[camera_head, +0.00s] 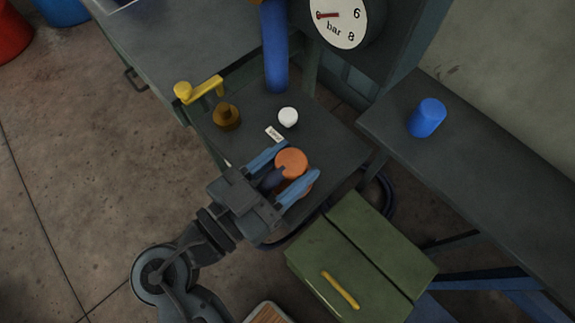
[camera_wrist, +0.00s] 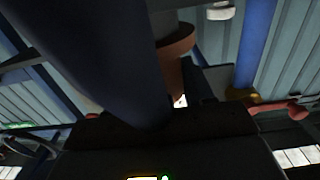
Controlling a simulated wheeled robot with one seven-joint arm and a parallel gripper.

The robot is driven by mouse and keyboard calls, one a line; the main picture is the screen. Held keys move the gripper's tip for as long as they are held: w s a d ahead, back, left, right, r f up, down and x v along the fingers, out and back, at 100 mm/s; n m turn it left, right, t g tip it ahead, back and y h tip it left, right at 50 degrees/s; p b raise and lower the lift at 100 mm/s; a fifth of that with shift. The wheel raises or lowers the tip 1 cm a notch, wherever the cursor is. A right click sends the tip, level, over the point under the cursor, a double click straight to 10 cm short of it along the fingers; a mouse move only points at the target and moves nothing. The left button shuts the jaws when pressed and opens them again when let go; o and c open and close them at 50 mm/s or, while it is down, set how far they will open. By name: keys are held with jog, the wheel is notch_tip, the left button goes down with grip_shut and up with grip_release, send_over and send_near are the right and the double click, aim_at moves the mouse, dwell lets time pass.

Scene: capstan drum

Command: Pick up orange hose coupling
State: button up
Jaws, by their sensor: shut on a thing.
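The orange hose coupling (camera_head: 291,161) is between the blue fingers of my gripper (camera_head: 288,175) in the head view, above or at the near edge of the dark shelf (camera_head: 340,152). My gripper is shut on it. The fingers partly cover its lower part. In the wrist view the coupling (camera_wrist: 176,50) shows as a reddish-brown flanged piece, partly hidden behind a large dark shape. I cannot tell whether the coupling touches the shelf.
A blue pipe (camera_head: 275,50) rises behind. A green box (camera_head: 360,260) stands at lower right. A blue cylinder (camera_head: 427,117) is on the right bench.

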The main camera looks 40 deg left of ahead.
aim_at(289, 165)
jog(key=shift+c, duration=0.9)
jog(key=shift+r, duration=0.15)
jog(key=shift+r, duration=0.3)
notch_tip(289, 165, up, 3)
jog(key=shift+d+r+b, duration=0.15)
jog(key=shift+r+b, duration=0.05)
jog(key=shift+b, duration=0.4)
jog(key=d+r+b, duration=0.1)
jog(key=d+r, duration=0.2)
jog(key=d, duration=0.2)
jog(key=s+d+r, duration=0.1)
jog(key=d+r, duration=0.2)
jog(key=d, duration=0.3)
jog(key=shift+d+r+b, duration=0.2)
jog(key=shift+r+b, duration=0.15)
jog(key=shift+r, duration=0.05)
